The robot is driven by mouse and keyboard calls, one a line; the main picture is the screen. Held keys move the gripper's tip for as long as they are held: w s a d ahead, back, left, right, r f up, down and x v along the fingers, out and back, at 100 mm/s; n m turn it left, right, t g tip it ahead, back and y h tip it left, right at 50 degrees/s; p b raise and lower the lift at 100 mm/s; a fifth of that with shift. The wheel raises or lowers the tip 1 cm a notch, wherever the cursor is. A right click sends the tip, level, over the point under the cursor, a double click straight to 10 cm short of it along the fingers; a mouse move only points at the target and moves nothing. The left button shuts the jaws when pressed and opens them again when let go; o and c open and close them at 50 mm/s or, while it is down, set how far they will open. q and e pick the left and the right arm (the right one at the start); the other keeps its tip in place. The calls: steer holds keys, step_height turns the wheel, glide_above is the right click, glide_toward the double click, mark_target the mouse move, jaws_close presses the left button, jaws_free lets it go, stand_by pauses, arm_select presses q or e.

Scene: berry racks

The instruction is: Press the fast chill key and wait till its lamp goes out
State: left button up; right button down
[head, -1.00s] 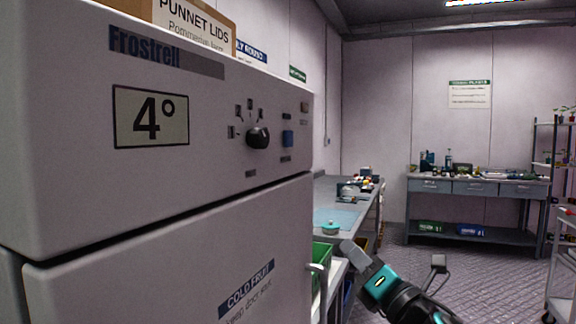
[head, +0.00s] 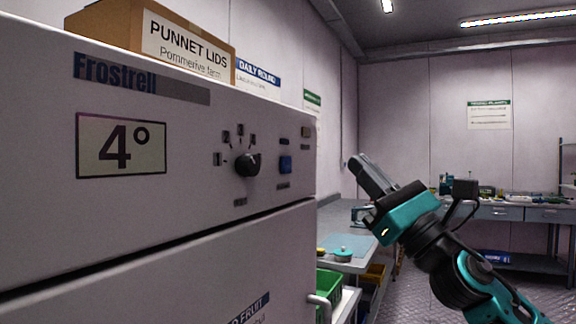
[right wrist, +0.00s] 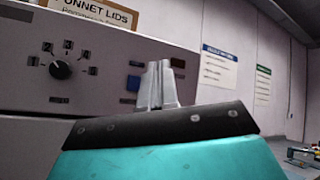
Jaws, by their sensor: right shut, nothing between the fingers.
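The white Frostrell fridge (head: 45,215) fills the left of the head view, its display (head: 121,145) reading 4°. On its panel are a black dial (head: 247,163), a blue square key (head: 285,164) and a small brownish rectangle (head: 306,132) above right. Their labels are too small to read, and I cannot tell whether any lamp is lit. My right gripper (head: 367,170) is shut and empty, right of the panel and apart from it. In the right wrist view its fingertips (right wrist: 158,68) appear just right of the blue key (right wrist: 133,83). My left gripper is not in view.
A cardboard box of punnet lids (head: 130,25) sits on the fridge. A door handle (head: 319,306) juts out at the fridge's right edge. A bench (head: 340,220) with a green crate (head: 328,284) below stands beyond. Open floor lies to the right.

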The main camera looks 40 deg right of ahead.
mark_target(286, 165)
steer(key=w+a+p, duration=0.1)
steer(key=w+a, duration=0.3)
steer(key=w, duration=0.4)
stand_by(0.4)
stand_by(0.5)
stand_by(1.3)
steer(key=shift+p, duration=0.3)
steer(key=shift+w+a, duration=0.2)
steer(key=shift+w, duration=0.1)
